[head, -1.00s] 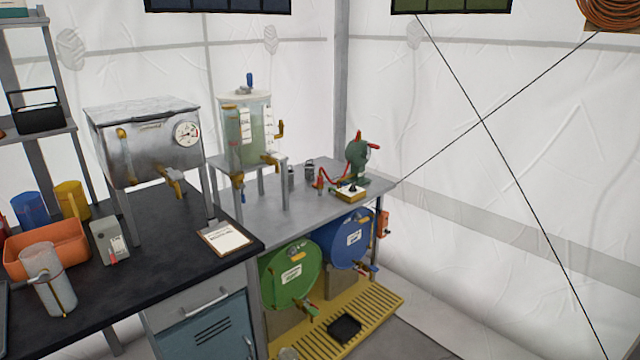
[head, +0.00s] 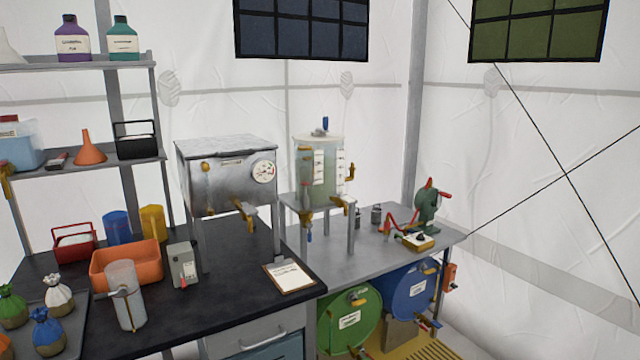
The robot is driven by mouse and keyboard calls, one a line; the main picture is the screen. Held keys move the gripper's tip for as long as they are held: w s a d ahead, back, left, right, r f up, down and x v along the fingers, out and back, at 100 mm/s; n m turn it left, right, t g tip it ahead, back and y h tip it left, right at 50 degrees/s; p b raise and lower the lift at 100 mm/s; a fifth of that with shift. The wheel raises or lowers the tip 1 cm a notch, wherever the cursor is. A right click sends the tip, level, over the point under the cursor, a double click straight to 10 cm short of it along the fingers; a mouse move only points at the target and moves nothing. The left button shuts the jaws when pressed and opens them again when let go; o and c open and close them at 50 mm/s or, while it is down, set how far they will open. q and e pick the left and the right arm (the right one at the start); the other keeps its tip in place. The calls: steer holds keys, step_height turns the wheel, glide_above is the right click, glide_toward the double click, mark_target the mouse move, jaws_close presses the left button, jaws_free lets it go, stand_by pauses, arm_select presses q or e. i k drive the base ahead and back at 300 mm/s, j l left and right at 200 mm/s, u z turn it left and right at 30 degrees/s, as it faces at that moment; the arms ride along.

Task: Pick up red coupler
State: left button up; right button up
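A small red fitting (head: 386,228), which may be the red coupler, sits on the grey metal table (head: 350,255) towards its back right. It is too small to tell its exact shape. A red hose (head: 405,224) shows beside it, running towards a green hand pump (head: 428,203) with a red handle. Whether the fitting is joined to the hose, I cannot tell. Neither of my grippers is in view.
A clipboard (head: 289,278) lies on the black bench (head: 235,300). Green and blue drums are below the grey table.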

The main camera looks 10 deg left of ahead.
mark_target(387, 224)
steer(key=i+l+u, duration=0.1)
steer(key=u, duration=0.25)
steer(key=i+l+u, duration=0.15)
steer(key=u, duration=0.2)
steer(key=i+l+u, duration=0.1)
steer(key=u, duration=0.2)
steer(key=l, duration=0.1)
